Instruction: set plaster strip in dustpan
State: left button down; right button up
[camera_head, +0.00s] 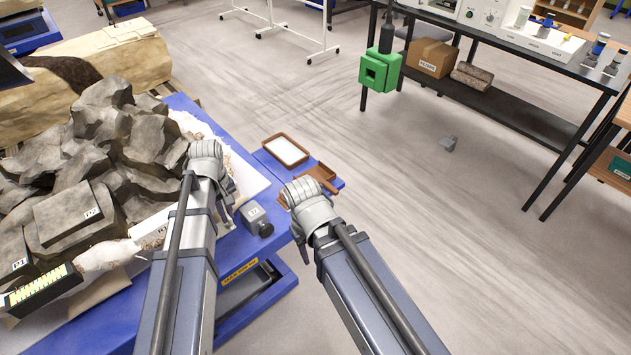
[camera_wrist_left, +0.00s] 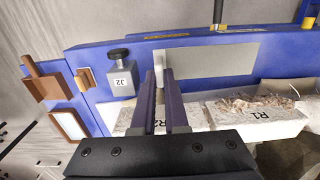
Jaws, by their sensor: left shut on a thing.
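My left gripper (camera_head: 228,212) is over the blue table near the grey block marked J2. In the left wrist view its two dark fingers (camera_wrist_left: 165,90) are shut on a small whitish piece, apparently the plaster strip (camera_wrist_left: 161,64), which shows at the fingertips. The strip is hidden in the head view. The brown dustpan (camera_head: 319,173) with its handle lies on the blue side shelf, right of the left gripper; it also shows at the left of the left wrist view (camera_wrist_left: 47,86). My right gripper (camera_head: 300,246) is mostly hidden behind its own wrist, in front of the shelf.
A brown-rimmed white tray (camera_head: 285,150) lies beside the dustpan. The J2 block (camera_head: 256,218) with a black knob stands at the table edge. Grey rocks (camera_head: 95,150) crowd the table's left. A green box (camera_head: 380,70) hangs at the far black bench.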

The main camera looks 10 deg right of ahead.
aim_at(310, 175)
jog(key=i+l, duration=0.4)
jog(key=l, duration=0.15)
jog(key=i+l, duration=0.75)
jog(key=l, duration=0.3)
jog(key=i+l+u, duration=0.1)
jog(key=i+l, duration=0.3)
jog(key=l, duration=0.1)
